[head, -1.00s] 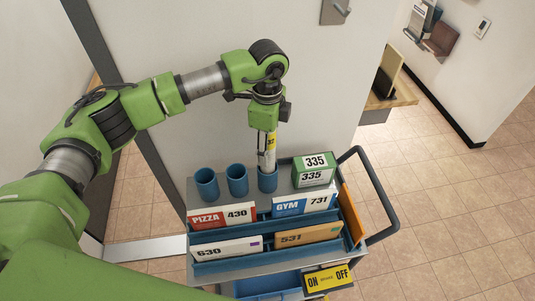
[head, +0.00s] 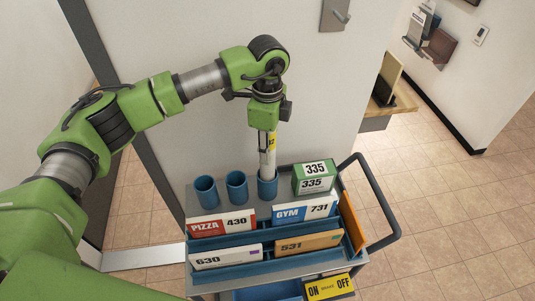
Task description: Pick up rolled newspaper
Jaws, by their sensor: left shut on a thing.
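The rolled newspaper (head: 267,165) is a pale upright roll with a yellow label near its top. Its lower end is inside the rightmost of three blue cups (head: 268,189) on the cart, so that end is hidden. My left gripper (head: 267,122) comes down from above and is shut on the newspaper's upper part. My right gripper is not in view.
Two empty blue cups (head: 205,190) stand to the left. A green box (head: 314,178) marked 335 sits close right of the newspaper. The cart (head: 210,273) holds several numbered mail pieces, with a dark handle (head: 377,200) at right. A pale wall panel stands behind.

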